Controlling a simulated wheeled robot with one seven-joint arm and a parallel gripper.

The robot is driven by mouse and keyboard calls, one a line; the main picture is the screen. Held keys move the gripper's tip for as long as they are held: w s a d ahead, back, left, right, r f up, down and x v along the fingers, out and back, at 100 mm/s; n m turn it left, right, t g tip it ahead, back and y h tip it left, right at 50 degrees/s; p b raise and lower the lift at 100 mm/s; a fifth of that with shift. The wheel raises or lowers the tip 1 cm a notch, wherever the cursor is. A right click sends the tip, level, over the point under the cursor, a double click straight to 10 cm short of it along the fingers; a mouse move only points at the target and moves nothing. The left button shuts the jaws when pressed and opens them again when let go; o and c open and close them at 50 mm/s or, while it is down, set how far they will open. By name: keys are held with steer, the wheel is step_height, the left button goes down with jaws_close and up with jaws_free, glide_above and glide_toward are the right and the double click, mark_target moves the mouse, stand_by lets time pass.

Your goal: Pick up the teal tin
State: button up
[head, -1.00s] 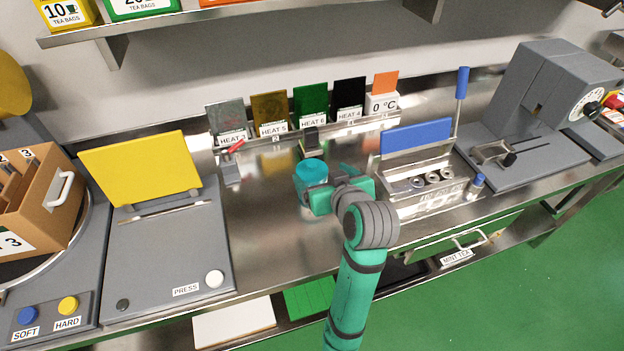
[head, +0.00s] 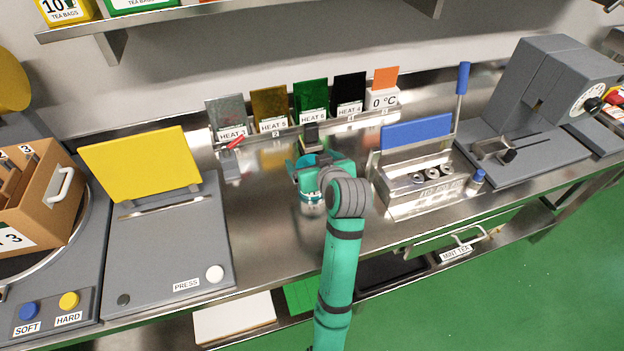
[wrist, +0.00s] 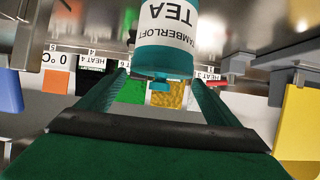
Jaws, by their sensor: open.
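The teal tin (wrist: 165,62) has a white label reading TAMBERLOFT TEA. It appears upside down at the top middle of the wrist view, ahead of and between the fingers of my gripper (wrist: 160,78). The jaws are open, with visible gaps on the tin's sides. In the head view my gripper (head: 318,165) is over the tin and hides its upper part. The tin's lower label (head: 313,197) shows just below the gripper, on the steel counter. I cannot tell whether a finger touches it.
A yellow-lidded press (head: 150,240) stands to the left. A metal holder with a blue panel (head: 417,132) stands close on the right. Coloured heat cards (head: 310,100) line the back. A small dark-topped item (head: 311,135) stands just behind the gripper. The counter in front is clear.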

steer(key=c, duration=1.4)
steer(key=shift+r, duration=0.15)
